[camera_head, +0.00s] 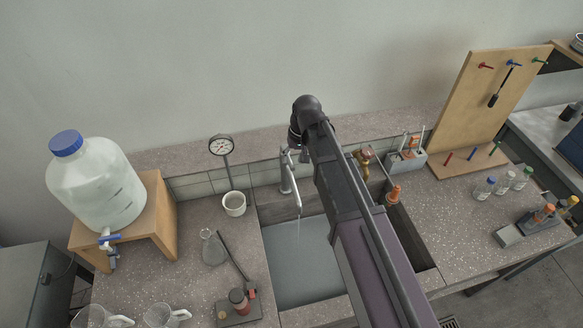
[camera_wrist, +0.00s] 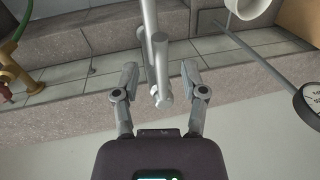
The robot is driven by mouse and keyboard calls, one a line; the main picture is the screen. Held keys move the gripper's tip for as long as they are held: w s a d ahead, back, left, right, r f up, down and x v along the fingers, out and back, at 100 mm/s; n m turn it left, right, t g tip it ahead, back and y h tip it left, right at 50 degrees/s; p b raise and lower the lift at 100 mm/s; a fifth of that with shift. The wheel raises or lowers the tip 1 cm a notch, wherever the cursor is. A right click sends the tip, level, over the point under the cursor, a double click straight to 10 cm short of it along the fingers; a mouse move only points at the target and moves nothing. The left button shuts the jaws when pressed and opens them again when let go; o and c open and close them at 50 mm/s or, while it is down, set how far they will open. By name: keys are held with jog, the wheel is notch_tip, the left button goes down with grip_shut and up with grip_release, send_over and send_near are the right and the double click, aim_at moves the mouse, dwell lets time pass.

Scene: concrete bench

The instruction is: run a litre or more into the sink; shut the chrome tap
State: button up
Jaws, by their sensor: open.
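The chrome tap (camera_head: 286,172) stands at the back edge of the sink (camera_head: 305,262), with its upper part close to my gripper. A thin pale line like running water (camera_head: 298,226) drops below the spout. The basin's bottom looks blue-grey; I cannot tell how much water it holds. My gripper (camera_wrist: 160,68) is open and empty in the wrist view, a finger on each side of the chrome tap's bright pipe and rounded end (camera_wrist: 162,88). Gaps show on both sides, and no contact is visible. My arm hides part of the sink's right side in the head view.
A brass tap (camera_head: 364,160) stands right of my arm; its yellow pipe (camera_wrist: 14,72) shows in the wrist view. A dial gauge (camera_head: 222,146) and white pot (camera_head: 234,204) stand left of the tap. A large water bottle (camera_head: 97,185) sits farther left on a wooden stand (camera_head: 160,215).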

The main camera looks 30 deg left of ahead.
jog(key=shift+s+a+f+b, duration=0.1)
jog(key=shift+a+f+b, duration=0.05)
jog(key=shift+f+b, duration=0.45)
jog(key=shift+s+a+f+b, duration=0.1)
jog(key=shift+f+b, duration=0.35)
jog(key=shift+f, duration=0.25)
grip_shut()
